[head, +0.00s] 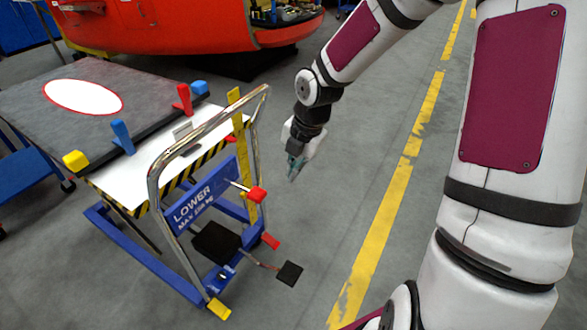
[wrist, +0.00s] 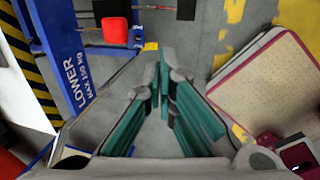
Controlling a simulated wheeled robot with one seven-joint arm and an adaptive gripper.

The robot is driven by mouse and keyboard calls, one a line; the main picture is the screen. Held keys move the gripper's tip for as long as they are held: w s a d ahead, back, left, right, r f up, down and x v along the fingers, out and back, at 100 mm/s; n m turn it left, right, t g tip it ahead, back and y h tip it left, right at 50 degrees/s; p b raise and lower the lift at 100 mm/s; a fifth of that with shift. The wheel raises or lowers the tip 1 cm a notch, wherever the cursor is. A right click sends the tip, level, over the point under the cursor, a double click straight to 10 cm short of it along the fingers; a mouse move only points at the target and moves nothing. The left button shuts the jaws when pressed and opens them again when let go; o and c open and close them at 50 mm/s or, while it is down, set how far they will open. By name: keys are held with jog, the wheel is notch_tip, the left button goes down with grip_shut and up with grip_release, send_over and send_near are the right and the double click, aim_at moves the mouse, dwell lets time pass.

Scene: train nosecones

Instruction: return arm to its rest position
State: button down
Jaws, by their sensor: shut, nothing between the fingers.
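My gripper (head: 294,170) hangs at the end of my white and maroon arm in the head view, pointing down over the bare grey floor. It is to the right of the lift cart and apart from it. In the wrist view the green fingers of my gripper (wrist: 163,65) meet at their tips, with nothing between them. My upper arm fills the right side of the head view.
A blue lift cart (head: 207,198) with a chrome handle (head: 155,185) stands left. Its dark top (head: 40,100) bears a white oval and coloured clamps. An orange nosecone (head: 170,28) is behind. Grey floor lies clear around a yellow line (head: 390,205).

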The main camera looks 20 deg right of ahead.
dwell(0.3)
jog(key=s+a+r+m+t+h+p, duration=0.1)
jog(key=s+r+m+p, duration=0.6)
jog(key=s+r+m, duration=1.8)
jog(key=s+a+r+t, duration=0.1)
jog(key=s+r, duration=0.1)
jog(key=s, duration=0.1)
jog(key=shift+s+a+h, duration=0.2)
jog(key=shift+a+h, duration=0.1)
jog(key=shift+a, duration=0.1)
jog(key=shift+f, duration=0.15)
